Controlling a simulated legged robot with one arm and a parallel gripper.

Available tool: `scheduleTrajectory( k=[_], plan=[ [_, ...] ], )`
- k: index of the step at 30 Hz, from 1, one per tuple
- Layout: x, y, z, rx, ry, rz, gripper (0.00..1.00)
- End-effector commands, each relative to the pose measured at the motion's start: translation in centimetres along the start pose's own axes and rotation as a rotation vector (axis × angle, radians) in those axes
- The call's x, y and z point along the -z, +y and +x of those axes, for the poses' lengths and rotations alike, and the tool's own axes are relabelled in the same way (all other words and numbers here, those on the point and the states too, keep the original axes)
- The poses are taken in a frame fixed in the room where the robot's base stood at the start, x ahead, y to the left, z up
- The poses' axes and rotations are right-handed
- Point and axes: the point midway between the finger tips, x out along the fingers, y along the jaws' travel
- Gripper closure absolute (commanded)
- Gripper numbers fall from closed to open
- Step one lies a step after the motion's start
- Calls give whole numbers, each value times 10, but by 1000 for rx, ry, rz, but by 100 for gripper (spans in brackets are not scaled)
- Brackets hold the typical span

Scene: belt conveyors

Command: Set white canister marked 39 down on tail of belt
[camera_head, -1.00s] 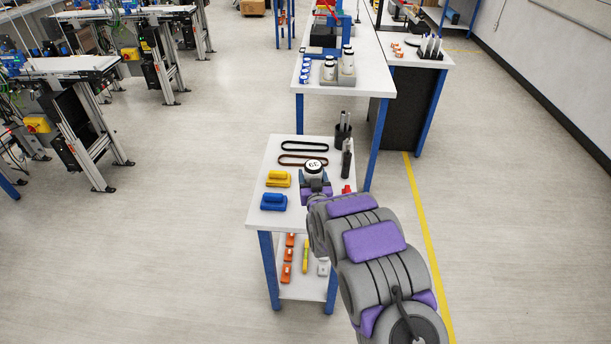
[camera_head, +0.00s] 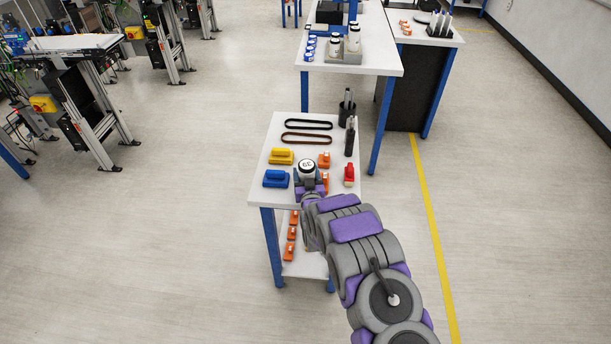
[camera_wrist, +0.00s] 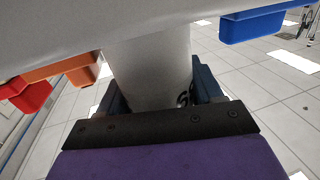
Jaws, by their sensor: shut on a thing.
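The white canister (camera_head: 307,166) shows in the head view with dark 39-like marking on its top. It is over the near part of the small white table, beside a blue block. My gripper (camera_head: 309,183) is shut on it. In the wrist view the canister's pale side (camera_wrist: 150,70) stands between the two dark blue fingers of my gripper (camera_wrist: 158,90), with part of a dark marking low on it. Whether its base touches the table is hidden. A conveyor belt (camera_head: 75,43) is at the upper left, well apart from the canister; its tail cannot be told.
The small table (camera_head: 272,150) holds a yellow block (camera_head: 281,156), a blue block (camera_head: 276,179), black and brown loops, orange pieces (camera_head: 324,160), a red piece (camera_head: 349,175) and a dark holder. A larger table (camera_head: 375,60) stands behind. Open floor (camera_head: 200,150) lies between table and conveyors.

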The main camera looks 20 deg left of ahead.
Motion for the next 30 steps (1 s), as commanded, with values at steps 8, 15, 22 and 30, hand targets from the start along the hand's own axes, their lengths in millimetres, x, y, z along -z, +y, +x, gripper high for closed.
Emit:
scheduleTrajectory(
  k=[8,15,22,30],
  plan=[
    [-2,-3,1,2,-1,-2,74],
    [0,0,0,1,0,1,12],
    [-1,0,0,1,-1,0,9],
    [-3,-3,-14,2,-9,-2,9]
  ],
)
